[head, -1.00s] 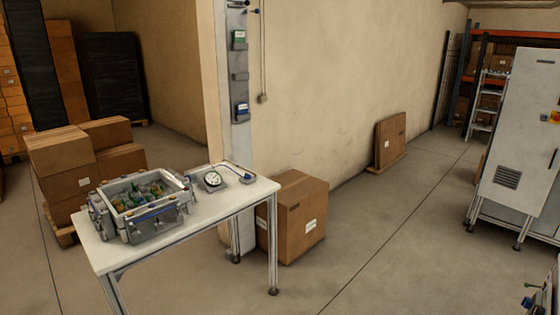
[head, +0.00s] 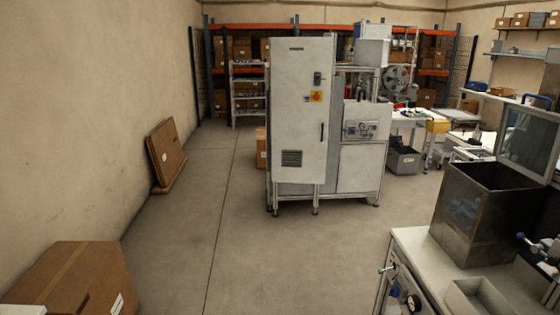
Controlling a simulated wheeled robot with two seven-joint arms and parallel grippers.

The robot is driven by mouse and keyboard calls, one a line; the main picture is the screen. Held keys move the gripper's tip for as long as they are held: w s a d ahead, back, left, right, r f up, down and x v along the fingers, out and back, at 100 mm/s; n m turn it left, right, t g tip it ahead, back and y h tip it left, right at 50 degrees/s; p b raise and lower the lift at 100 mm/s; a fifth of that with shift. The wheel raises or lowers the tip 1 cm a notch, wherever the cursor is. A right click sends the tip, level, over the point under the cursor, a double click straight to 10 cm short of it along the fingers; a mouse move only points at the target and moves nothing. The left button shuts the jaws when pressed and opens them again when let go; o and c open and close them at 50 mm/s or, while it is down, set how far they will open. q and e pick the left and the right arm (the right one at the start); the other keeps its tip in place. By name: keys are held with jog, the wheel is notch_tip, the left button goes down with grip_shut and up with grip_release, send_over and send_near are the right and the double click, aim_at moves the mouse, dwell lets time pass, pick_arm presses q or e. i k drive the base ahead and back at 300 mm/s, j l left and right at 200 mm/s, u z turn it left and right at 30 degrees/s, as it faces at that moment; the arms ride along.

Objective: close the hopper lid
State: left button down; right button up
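An open-topped dark metal bin (head: 490,235), which may be the hopper, stands on a light bench at the right. Bluish shapes show dimly on its side or inside. A grey-framed panel (head: 530,140) stands tilted up behind it at the right edge. I cannot tell whether this panel is the hopper lid or how it is attached. Neither of my grippers is in view.
A tall grey cabinet machine (head: 302,115) stands mid-room. The bench (head: 412,240) at lower right carries a shallow grey tray (head: 470,300). A cardboard box (head: 75,280) sits at lower left. Open floor (head: 215,230) lies between the left wall and the machine.

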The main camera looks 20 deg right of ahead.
aim_at(509, 106)
jog(key=i+z, duration=0.7)
jog(key=z, duration=0.2)
jog(key=i+j+z, duration=0.1)
jog(key=i+z, duration=0.35)
jog(key=i+j+z, duration=0.2)
jog(key=z, duration=0.25)
jog(key=i+j+z, duration=0.2)
jog(key=j+z, duration=0.25)
jog(key=i+j+z, duration=0.15)
jog(key=j+z, duration=0.35)
jog(key=l, duration=0.1)
